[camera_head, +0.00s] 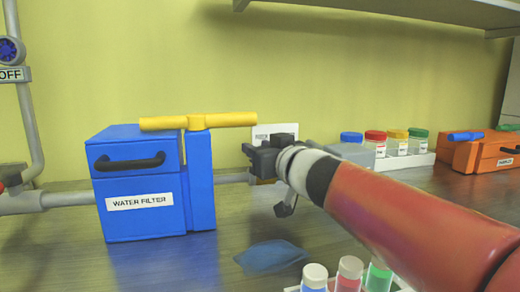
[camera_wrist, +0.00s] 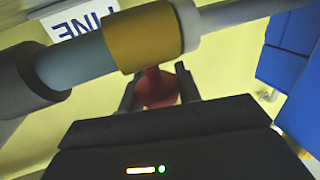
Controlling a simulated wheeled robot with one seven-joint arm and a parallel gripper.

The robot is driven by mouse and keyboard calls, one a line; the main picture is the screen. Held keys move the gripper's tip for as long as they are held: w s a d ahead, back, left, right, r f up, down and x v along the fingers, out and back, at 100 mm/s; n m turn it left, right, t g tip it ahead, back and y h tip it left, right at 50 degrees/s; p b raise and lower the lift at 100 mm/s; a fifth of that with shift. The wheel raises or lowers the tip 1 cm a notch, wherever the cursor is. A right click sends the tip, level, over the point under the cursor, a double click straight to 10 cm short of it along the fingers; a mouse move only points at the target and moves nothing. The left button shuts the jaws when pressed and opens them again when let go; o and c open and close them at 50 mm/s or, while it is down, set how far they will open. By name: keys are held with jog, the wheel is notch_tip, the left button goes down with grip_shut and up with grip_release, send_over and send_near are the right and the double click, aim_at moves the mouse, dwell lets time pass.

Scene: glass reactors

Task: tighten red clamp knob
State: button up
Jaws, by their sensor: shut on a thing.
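The red clamp knob (camera_wrist: 157,92) shows in the wrist view below a yellow-brown clamp (camera_wrist: 148,38) on a pipe. My gripper (camera_wrist: 158,84) has a dark finger on either side of the knob and is shut on it. In the head view my gripper (camera_head: 262,160) is at the pipe right of the blue water filter. There the knob is hidden behind my gripper and wrist.
The blue water filter box (camera_head: 139,205), with yellow handle (camera_head: 197,121), stands left of my gripper. A rack (camera_head: 410,161) of capped bottles and an orange box (camera_head: 480,152) are behind my arm. A blue cloth-like piece (camera_head: 270,255) lies in front, near several capped tubes (camera_head: 349,273).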

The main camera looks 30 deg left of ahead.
jog(key=o, duration=1)
jog(key=shift+c, duration=0.2)
jog(key=v, duration=0.8)
jog(key=shift+w, duration=0.1)
